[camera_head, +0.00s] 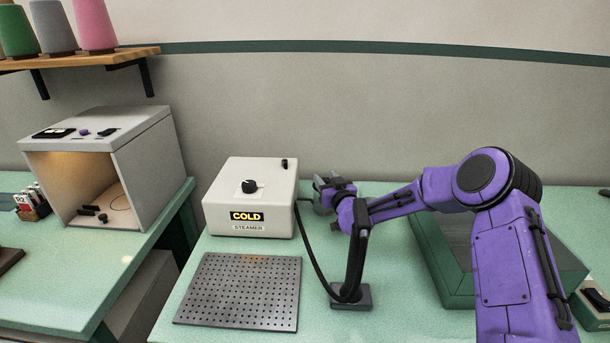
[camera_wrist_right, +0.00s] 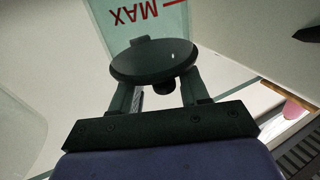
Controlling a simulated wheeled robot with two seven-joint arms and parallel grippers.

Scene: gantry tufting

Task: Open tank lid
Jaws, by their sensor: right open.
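The steamer (camera_head: 250,196) is a white box with a black knob and a lit "COLD" display. My right gripper (camera_head: 324,192) is at its right side, jaws open. In the right wrist view a clear greenish tank (camera_wrist_right: 185,22) carries a red "MAX" mark, upside down. A dark round lid (camera_wrist_right: 150,62) with a small tab shows in front of it, by the fingertips of my right gripper (camera_wrist_right: 158,92). I cannot tell whether the fingers touch the lid. In the head view the tank and lid cannot be made out. My left gripper is not in view.
A black upright holder (camera_head: 352,296) with a hose stands in front of the gripper. A perforated dark plate (camera_head: 240,292) lies before the steamer. A green tray (camera_head: 455,285) is partly behind my right arm. An open grey box (camera_head: 150,150) stands left.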

